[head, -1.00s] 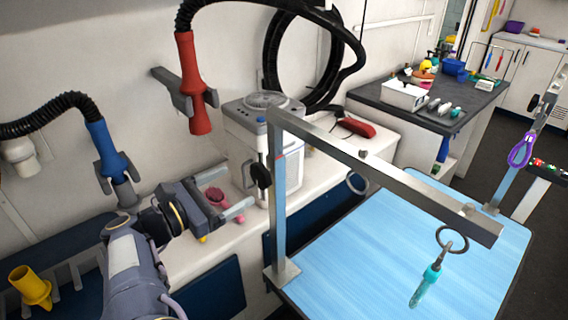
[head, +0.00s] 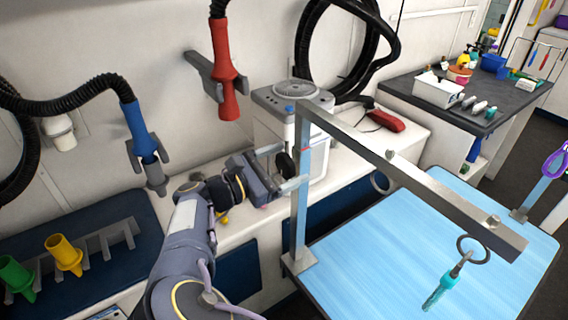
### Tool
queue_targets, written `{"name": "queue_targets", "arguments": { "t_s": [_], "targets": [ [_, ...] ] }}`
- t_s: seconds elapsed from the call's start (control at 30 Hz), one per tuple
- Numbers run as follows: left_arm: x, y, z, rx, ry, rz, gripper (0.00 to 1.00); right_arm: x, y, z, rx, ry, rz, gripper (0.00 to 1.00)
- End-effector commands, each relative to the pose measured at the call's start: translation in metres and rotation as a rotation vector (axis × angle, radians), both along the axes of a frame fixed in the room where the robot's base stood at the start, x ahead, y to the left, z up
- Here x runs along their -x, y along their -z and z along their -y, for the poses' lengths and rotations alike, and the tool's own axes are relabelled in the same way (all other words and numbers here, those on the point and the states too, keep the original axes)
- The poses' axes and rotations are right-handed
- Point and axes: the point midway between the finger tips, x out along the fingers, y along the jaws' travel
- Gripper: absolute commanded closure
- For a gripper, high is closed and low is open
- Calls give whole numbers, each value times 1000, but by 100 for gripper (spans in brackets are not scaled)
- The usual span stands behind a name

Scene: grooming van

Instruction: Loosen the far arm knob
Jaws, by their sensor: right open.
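A black knob (head: 285,163) sits on the left side of the upright post (head: 301,222), which carries the long grey bar (head: 400,172) over the blue table. My left gripper is not in view.
A white canister machine (head: 275,130) stands close behind the post. Red (head: 226,75) and blue (head: 142,135) hose nozzles hang on the wall.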

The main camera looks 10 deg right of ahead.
Motion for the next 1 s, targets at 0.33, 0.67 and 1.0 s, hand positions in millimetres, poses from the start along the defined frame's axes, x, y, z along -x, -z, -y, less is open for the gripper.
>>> {"name": "queue_targets", "arguments": {
  "t_s": [0.33,0.67,1.0],
  "targets": [
    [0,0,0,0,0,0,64,0,0,0,-1,0,0,59],
    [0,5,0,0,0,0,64,0,2,0,7,-1,-30,65],
    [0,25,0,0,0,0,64,-1,4,0,78,0,-228,65]
  ]
}}
